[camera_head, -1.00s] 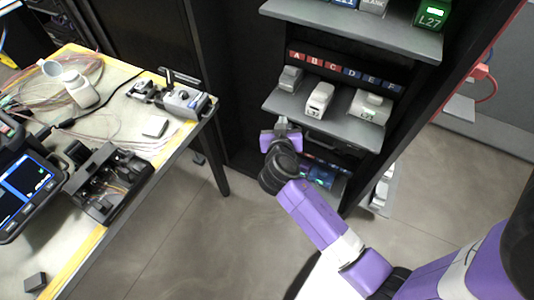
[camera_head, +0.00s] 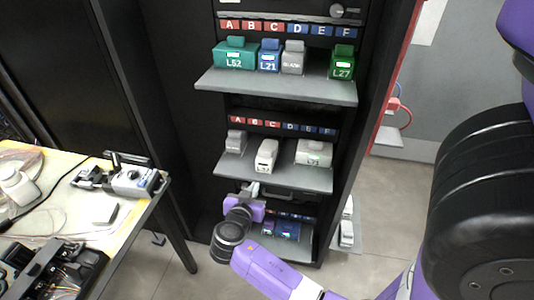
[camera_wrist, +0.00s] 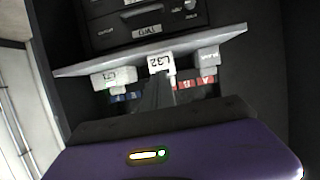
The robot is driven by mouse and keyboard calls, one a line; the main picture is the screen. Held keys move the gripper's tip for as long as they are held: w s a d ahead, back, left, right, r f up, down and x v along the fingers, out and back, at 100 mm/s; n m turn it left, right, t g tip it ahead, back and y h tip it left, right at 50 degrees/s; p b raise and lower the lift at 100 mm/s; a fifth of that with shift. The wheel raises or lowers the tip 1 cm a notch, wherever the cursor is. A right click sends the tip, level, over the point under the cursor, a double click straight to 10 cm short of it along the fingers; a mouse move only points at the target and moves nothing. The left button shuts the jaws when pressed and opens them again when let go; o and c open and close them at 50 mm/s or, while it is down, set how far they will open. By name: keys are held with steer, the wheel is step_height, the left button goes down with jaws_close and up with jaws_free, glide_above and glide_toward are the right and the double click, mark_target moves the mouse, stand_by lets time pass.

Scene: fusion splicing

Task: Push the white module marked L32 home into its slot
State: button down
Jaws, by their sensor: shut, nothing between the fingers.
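The white module L32 (camera_head: 266,155) sits in the middle of the middle shelf, below the row of letter tags. Its front reaches further toward the shelf edge than the grey module on its left. In the wrist view, L32 (camera_wrist: 158,64) appears turned over and straight ahead of my fingers. My gripper (camera_head: 253,189) is in front of this shelf, low by its front edge, in the head view. In the wrist view my gripper (camera_wrist: 156,83) is shut and empty, its dark fingers pointing at L32 and overlapping its edge. I cannot tell whether they touch.
On the middle shelf (camera_head: 280,178), a grey module (camera_head: 235,141) stands left of L32 and a wider pale module (camera_head: 314,152) stands right. The upper shelf (camera_head: 275,86) holds several coloured modules. A cluttered worktable (camera_head: 120,235) is at the left.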

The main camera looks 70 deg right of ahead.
mark_target(266, 157)
steer(key=shift+b+x, duration=0.55)
steer(key=shift+x, duration=2.65)
steer(key=shift+w+d+b, duration=0.15)
steer(key=shift+d+b, duration=0.6)
steer(key=shift+d, duration=1.1)
steer(key=shift+w+d+b, duration=0.15)
steer(key=shift+d+b, duration=0.65)
steer(key=shift+d, duration=1.1)
steer(key=shift+w+d+b, duration=0.2)
steer(key=shift+d+b, duration=0.55)
steer(key=shift+d, duration=1.1)
steer(key=shift+s+a, duration=0.15)
steer(key=shift+a, duration=1.9)
steer(key=shift+s+a, duration=0.15)
steer(key=shift+a, duration=1.85)
